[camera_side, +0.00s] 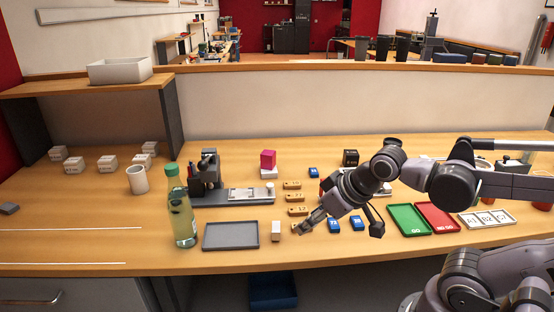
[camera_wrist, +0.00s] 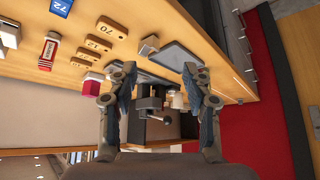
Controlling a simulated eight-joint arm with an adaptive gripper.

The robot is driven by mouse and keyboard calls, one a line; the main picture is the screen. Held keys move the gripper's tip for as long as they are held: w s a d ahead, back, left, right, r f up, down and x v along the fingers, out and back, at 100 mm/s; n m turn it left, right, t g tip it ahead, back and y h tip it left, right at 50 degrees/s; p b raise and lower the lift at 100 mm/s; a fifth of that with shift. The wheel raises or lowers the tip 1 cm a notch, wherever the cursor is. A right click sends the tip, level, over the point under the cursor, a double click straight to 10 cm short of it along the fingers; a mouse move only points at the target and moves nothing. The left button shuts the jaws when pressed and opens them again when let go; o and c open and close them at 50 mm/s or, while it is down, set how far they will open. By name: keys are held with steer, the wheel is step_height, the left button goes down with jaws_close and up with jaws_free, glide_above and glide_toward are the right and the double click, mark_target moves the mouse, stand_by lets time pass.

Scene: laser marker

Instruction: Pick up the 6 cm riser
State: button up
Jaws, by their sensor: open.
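A small pale upright block (camera_side: 277,229), which looks like the riser, stands on the table just right of a grey tray; its height marking cannot be read. It also shows in the wrist view (camera_wrist: 149,45), ahead of my open fingers and not between them. My gripper (camera_side: 298,230) is low over the table, a little to the right of the block in the side view. In the wrist view my gripper (camera_wrist: 162,82) has its two fingers wide apart, with nothing held. Another white block (camera_side: 268,173) lies under a magenta cube (camera_side: 268,158) farther back.
The grey tray (camera_side: 231,247) lies left of the block, and a green-capped bottle (camera_side: 182,215) stands beyond it. A marking machine (camera_side: 207,171) is behind. Wooden numbered plates (camera_side: 296,210) and blue blocks (camera_side: 357,223) lie nearby. Green (camera_side: 408,219) and red (camera_side: 437,217) trays lie right.

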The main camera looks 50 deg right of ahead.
stand_by(0.4)
steer(key=o, duration=0.5)
steer(key=shift+o, duration=0.2)
steer(key=w+d+r+m+h, duration=0.1)
steer(key=w+d+r+m, duration=0.1)
steer(key=w+d+r, duration=0.35)
steer(key=m+g+h, duration=0.2)
steer(key=m+g, duration=0.2)
steer(key=m, duration=0.4)
glide_toward(352, 153)
step_height(352, 153, down, 2)
steer(key=shift+h, duration=0.3)
steer(key=shift+x, duration=5.35)
